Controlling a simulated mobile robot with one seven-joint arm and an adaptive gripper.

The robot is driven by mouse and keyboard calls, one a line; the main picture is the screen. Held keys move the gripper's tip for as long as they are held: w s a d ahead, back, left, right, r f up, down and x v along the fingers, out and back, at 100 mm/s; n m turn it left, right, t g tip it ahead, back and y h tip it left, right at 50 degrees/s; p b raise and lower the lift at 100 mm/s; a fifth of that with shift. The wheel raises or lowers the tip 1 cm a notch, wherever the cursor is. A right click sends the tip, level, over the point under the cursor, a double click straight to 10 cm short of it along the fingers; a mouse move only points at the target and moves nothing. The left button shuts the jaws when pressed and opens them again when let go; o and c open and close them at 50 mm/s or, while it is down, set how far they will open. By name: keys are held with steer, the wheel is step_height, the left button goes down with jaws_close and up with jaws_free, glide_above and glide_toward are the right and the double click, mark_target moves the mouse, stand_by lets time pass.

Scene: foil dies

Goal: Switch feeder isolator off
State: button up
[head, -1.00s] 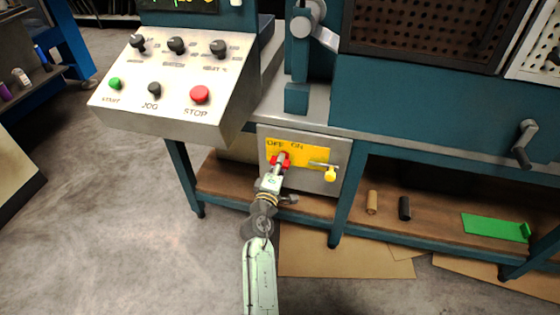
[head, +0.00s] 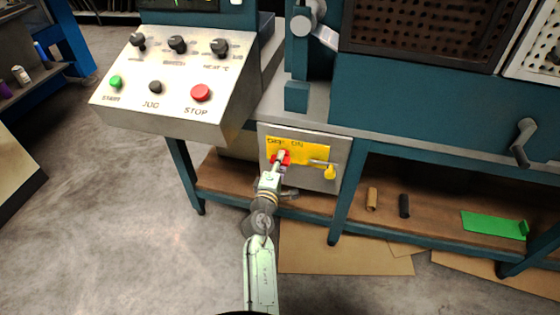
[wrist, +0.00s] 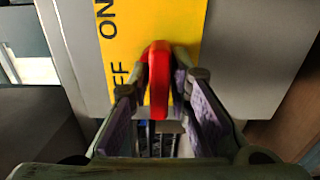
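The feeder isolator is a grey box (head: 338,150) under the machine, with a yellow plate (head: 312,151) marked OFF and ON. Its red handle (head: 286,160) is partly covered by my gripper (head: 279,162) in the head view. In the wrist view the red handle (wrist: 158,78) stands between the two fingers of my gripper (wrist: 160,90). The fingers are apart, with yellow plate (wrist: 190,22) showing between the left finger and the handle. The right finger is very close to it; contact is unclear. Which mark the handle points at is hard to tell.
A yellow key-like part (head: 330,171) sticks out right of the handle. The control panel (head: 135,118) with knobs and buttons overhangs at upper left. A table leg (head: 341,205) stands right of the box. The lower shelf holds a green piece (head: 490,225) and small cylinders (head: 404,206).

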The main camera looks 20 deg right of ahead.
steer(key=o, duration=0.3)
steer(key=shift+a, duration=0.1)
steer(key=v, duration=0.7)
steer(key=shift+s, duration=0.2)
steer(key=shift+a, duration=0.1)
